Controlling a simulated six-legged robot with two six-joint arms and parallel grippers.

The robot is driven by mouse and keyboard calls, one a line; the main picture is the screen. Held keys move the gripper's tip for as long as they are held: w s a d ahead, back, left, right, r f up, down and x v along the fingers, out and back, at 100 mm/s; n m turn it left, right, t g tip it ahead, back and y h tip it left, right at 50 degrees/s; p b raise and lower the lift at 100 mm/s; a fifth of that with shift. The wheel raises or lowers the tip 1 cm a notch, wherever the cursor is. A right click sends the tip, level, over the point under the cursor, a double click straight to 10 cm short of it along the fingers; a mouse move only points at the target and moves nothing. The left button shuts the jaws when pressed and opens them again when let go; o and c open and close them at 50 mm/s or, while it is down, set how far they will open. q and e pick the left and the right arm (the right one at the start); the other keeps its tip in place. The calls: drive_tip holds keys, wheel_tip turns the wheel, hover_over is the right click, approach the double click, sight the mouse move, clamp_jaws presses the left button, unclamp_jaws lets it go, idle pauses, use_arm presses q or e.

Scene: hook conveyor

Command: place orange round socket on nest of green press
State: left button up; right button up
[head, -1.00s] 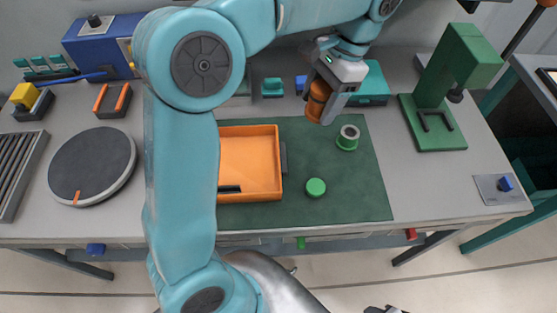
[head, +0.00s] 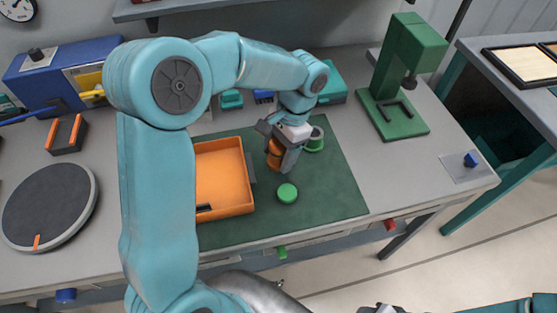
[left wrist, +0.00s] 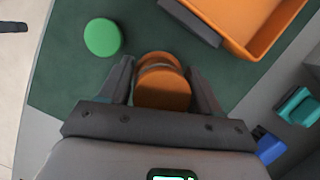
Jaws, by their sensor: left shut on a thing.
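The orange round socket (head: 273,153) is between the fingers of my left gripper (head: 277,158), which is shut on it. They are over the green mat, between the orange tray and the green ring-shaped part. In the left wrist view the socket (left wrist: 163,88) sits between both fingers (left wrist: 160,80); I cannot tell whether it touches the mat. The green press (head: 400,75) stands at the back right, apart from the gripper. Its nest (head: 398,110) is a dark bracket on the base, with no socket visible on it. My right gripper is not in view.
The orange tray (head: 247,205) is left of the gripper. A green ring-shaped part (head: 314,143) stands close on its right, and a green round button (head: 287,193) is in front. The table between mat and press is clear. A shelf (head: 200,8) hangs above the back.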

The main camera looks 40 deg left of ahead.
sight(279, 162)
use_arm(q)
wheel_tip(279, 162, down, 4)
drive_tip(key=shift+r, duration=0.1)
drive_tip(key=shift+s, duration=0.1)
drive_tip(key=o, duration=1.3)
